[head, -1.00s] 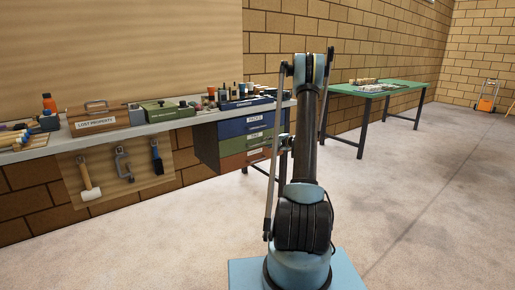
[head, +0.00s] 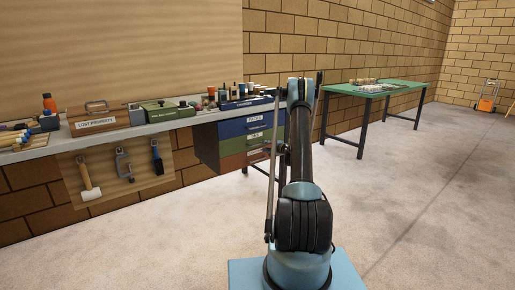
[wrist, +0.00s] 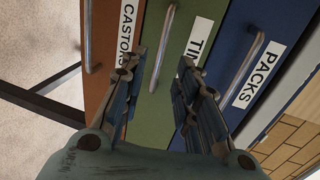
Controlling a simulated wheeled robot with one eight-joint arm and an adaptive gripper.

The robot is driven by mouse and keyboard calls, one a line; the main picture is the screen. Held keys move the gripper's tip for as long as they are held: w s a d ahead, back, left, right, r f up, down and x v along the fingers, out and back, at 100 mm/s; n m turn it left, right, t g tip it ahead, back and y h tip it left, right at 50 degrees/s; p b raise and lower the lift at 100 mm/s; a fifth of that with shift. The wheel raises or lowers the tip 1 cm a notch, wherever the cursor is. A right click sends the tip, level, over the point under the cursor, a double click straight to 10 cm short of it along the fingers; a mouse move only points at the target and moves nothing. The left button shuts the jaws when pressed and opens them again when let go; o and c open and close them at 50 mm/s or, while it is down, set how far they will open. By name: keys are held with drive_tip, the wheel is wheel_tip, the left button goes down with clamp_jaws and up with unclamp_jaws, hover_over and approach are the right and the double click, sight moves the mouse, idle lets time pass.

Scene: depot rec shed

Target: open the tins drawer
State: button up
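The green drawer (wrist: 184,18) is the middle one of three and looks shut in the wrist view. Its label starts "TI", with the rest hidden behind my right finger. Its grey bar handle (wrist: 163,42) shows between the fingertips of my open gripper (wrist: 162,65), one finger on each side in the picture. I cannot tell whether the fingertips reach around the bar. The gripper holds nothing. In the head view the green drawer (head: 236,144) sits below the blue one, and my arm hides part of the unit.
The blue PACKS drawer (wrist: 238,45) and orange-red CASTORS drawer (wrist: 103,50) flank the green one, each with a bar handle. The bench (head: 100,133) holds a LOST PROPERTY box (head: 97,117) and a green case (head: 167,111). A green table (head: 400,86) stands right.

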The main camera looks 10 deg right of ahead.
drive_tip(key=x, duration=0.9)
clamp_jaws()
